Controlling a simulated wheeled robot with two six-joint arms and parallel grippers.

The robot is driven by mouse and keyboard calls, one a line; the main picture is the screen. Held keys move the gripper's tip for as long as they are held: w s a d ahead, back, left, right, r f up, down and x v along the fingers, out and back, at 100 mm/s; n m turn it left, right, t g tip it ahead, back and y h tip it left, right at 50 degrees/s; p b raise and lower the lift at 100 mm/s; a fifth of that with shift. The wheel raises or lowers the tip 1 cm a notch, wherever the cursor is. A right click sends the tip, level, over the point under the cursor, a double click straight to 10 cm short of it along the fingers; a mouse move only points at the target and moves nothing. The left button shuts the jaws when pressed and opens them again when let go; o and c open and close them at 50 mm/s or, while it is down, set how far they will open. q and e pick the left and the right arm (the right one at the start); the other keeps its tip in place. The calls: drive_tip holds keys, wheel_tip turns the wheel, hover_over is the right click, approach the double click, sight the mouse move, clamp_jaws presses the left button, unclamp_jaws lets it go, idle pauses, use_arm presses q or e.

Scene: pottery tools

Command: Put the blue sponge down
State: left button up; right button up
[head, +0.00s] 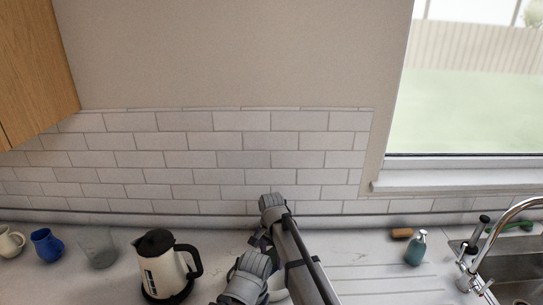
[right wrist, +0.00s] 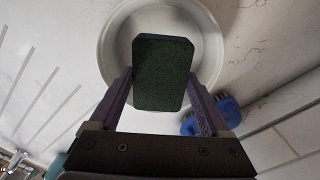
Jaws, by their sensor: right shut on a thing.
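My right gripper (right wrist: 159,78) is shut on the sponge (right wrist: 163,62), with one finger on each side of it. The face toward the wrist camera is dark green; no blue shows on it. Behind the sponge in the right wrist view is a round white bowl (right wrist: 113,40), partly hidden by the sponge and fingers. I cannot tell whether the sponge touches the bowl. In the head view my right arm reaches over the counter and hides the sponge. My left gripper is not in view.
A blue brush (right wrist: 213,117) lies beside the bowl. On the counter (head: 345,250) stand a kettle (head: 163,268), a glass (head: 99,248), a blue mug (head: 46,245) and a cream mug (head: 10,242). A soap bottle (head: 416,249) stands by the sink (head: 505,265).

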sight(272, 264)
use_arm(q)
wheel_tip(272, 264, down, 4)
drive_tip(key=b, duration=0.3)
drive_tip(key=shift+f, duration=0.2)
use_arm(e)
wheel_tip(272, 264, down, 4)
drive_tip(key=shift+f, duration=0.25)
use_arm(q)
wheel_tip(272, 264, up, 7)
drive_tip(key=p, duration=0.7)
use_arm(e)
wheel_tip(272, 264, up, 7)
drive_tip(key=shift+r, duration=0.2)
use_arm(q)
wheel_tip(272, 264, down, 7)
drive_tip(key=b, duration=0.7)
use_arm(e)
wheel_tip(272, 264, down, 7)
drive_tip(key=shift+f, duration=0.15)
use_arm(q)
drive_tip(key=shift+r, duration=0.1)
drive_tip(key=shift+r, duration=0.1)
use_arm(e)
drive_tip(key=shift+r, duration=0.2)
